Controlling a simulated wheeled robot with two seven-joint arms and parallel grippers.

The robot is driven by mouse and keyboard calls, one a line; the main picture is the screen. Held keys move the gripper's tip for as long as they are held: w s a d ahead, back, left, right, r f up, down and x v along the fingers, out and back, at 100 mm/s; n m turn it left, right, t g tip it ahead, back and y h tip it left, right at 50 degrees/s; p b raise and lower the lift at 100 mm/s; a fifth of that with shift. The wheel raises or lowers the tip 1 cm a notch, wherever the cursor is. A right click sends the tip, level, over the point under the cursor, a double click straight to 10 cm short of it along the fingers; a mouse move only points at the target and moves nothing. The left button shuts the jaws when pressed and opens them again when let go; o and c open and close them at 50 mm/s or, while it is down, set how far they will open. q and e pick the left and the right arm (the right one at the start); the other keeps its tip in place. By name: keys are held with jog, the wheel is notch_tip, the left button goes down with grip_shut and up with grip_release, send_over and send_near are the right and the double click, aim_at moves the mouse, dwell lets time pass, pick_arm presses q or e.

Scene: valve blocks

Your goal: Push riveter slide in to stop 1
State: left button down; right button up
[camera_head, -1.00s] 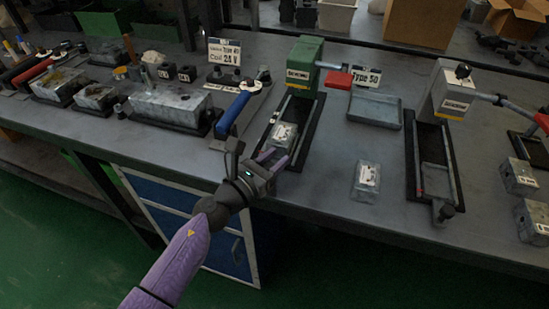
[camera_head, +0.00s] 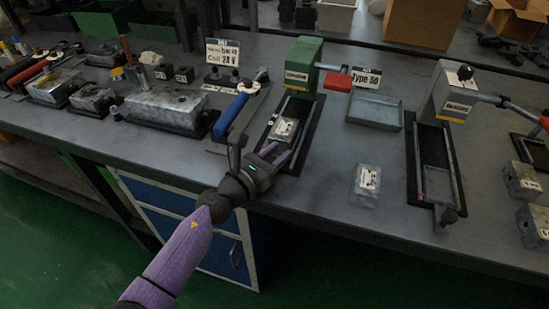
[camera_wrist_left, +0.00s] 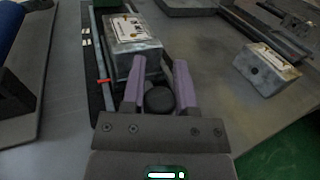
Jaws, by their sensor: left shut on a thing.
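The green riveter (camera_head: 303,65) stands on a black base with a rail track running toward the front edge of the bench. A grey metal block (camera_head: 284,129) with a white label sits on its slide, in front of the press head. My left gripper (camera_head: 282,153) is at the front end of this track. In the left wrist view its purple fingers (camera_wrist_left: 158,88) are shut around the round black slide knob (camera_wrist_left: 160,100), just behind the block (camera_wrist_left: 132,45). A small red marker (camera_wrist_left: 103,80) shows beside the track. My right gripper is not in view.
A second, grey press (camera_head: 450,90) with its own slide track stands to the right. A loose labelled block (camera_head: 366,185) and an empty grey tray (camera_head: 374,109) lie between them. A blue-handled tool (camera_head: 232,113) is close on the left.

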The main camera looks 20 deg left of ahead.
pick_arm(q)
jog(key=shift+w+f, duration=0.1)
jog(key=shift+w, duration=0.8)
jog(key=shift+s, duration=0.2)
jog(key=c, duration=0.7)
grip_release()
jog(key=shift+o, duration=0.2)
jog(key=v, duration=1)
jog(key=shift+c, duration=0.2)
